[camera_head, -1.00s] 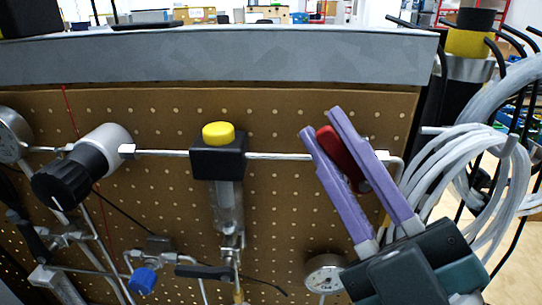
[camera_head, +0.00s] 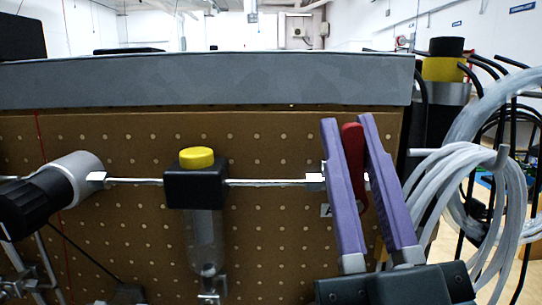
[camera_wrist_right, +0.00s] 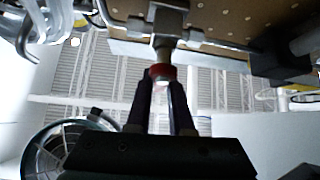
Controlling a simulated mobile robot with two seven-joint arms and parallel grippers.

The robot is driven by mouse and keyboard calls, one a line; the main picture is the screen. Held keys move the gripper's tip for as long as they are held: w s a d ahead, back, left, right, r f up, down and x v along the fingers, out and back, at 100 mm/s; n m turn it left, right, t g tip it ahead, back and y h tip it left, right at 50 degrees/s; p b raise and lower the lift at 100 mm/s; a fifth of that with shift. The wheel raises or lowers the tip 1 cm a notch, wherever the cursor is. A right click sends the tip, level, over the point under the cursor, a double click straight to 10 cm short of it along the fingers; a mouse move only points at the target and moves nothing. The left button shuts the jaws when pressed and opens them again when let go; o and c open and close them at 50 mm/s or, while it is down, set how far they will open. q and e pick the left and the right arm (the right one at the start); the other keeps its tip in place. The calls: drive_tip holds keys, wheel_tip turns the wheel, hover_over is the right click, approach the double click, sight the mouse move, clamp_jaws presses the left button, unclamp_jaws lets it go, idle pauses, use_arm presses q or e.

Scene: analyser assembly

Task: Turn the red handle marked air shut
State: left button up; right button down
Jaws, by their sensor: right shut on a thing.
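The red handle (camera_head: 354,165) sits at the right end of the horizontal metal pipe on the pegboard. It stands nearly upright, across the pipe. My right gripper (camera_head: 347,120) has its two purple fingers on either side of the handle and is shut on it. A label below the pipe is mostly hidden by the left finger, so its word cannot be read. In the right wrist view, the red handle (camera_wrist_right: 162,72) shows end-on between the dark fingertips (camera_wrist_right: 161,86). My left gripper is not in view.
A black block with a yellow knob (camera_head: 196,158) and a clear bowl is on the pipe to the left. A black and silver regulator (camera_head: 55,190) is farther left. Coiled white hoses (camera_head: 470,190) hang close to the right of my gripper. A grey ledge (camera_head: 200,82) runs above.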

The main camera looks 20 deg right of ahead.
idle(0.3)
drive_tip(key=c, duration=0.8)
unclamp_jaws()
drive_tip(key=b+v, duration=0.4)
drive_tip(key=v, duration=0.6)
